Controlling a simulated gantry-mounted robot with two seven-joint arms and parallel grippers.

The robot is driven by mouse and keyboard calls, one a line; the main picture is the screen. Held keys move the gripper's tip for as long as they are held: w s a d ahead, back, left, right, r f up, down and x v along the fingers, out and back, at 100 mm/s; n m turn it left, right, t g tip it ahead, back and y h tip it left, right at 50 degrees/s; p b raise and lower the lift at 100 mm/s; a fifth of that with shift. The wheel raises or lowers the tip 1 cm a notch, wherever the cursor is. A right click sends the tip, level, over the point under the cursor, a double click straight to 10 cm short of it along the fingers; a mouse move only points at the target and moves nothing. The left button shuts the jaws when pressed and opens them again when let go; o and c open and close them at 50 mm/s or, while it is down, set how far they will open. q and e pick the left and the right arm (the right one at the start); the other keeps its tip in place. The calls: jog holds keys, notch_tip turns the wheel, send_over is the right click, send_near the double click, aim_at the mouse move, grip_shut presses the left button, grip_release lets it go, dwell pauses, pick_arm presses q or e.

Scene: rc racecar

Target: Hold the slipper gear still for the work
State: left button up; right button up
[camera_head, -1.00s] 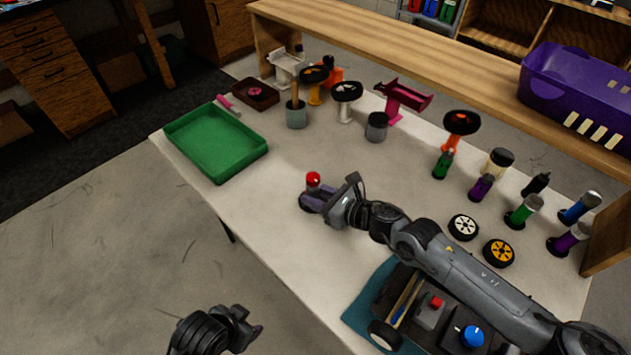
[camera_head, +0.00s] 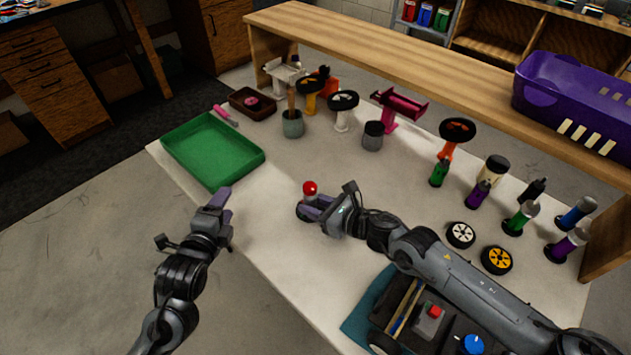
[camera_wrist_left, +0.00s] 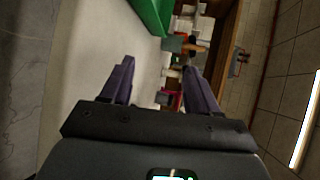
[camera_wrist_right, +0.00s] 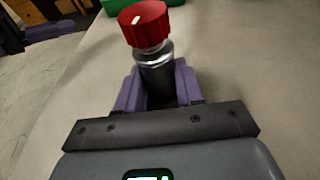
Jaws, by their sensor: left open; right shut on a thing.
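My right gripper (camera_head: 318,207) is shut on a dark upright cylinder with a ridged red cap (camera_head: 310,188) near the table's front edge. In the right wrist view the red cap (camera_wrist_right: 143,25) stands above the purple fingers, which sit either side of the dark body (camera_wrist_right: 158,82). My left gripper (camera_head: 222,197) is open and empty, beside the table's front edge near the green tray. The car chassis (camera_head: 405,342) lies on a blue mat at the bottom right, with a red-topped block (camera_head: 429,318) and a blue round part (camera_head: 473,343). I cannot tell which part is the slipper gear.
The green tray (camera_head: 212,178) is at the left. Cups and stands line the back. Capped bottles (camera_head: 527,212) stand at the right, with two wheels (camera_head: 461,235) nearby. A wooden shelf (camera_head: 400,62) with a purple bin (camera_head: 565,85) spans the back. The table's middle is clear.

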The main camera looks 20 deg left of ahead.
pick_arm(q)
jog(key=w+d+r+m+t+h, duration=0.35)
jog(key=d+m, duration=0.45)
jog(key=m, duration=0.4)
jog(key=m+h, duration=0.6)
jog(key=m, duration=0.5)
send_near(315, 184)
jog(key=shift+s+a+r+g, duration=0.35)
jog(key=shift+a+g, duration=0.1)
jog(key=shift+a, duration=0.15)
jog(key=shift+w+d+f+m, duration=0.15)
jog(key=shift+w+d+m, duration=0.15)
jog(key=shift+w, duration=0.25)
jog(key=x, duration=1)
jog(key=shift+w+d, duration=0.15)
jog(key=shift+w, duration=0.05)
jog(key=c, duration=1)
jog(key=shift+o, duration=0.2)
jog(key=shift+s+d+h, duration=0.1)
jog(key=shift+d+h, duration=0.1)
jog(key=shift+h, duration=0.25)
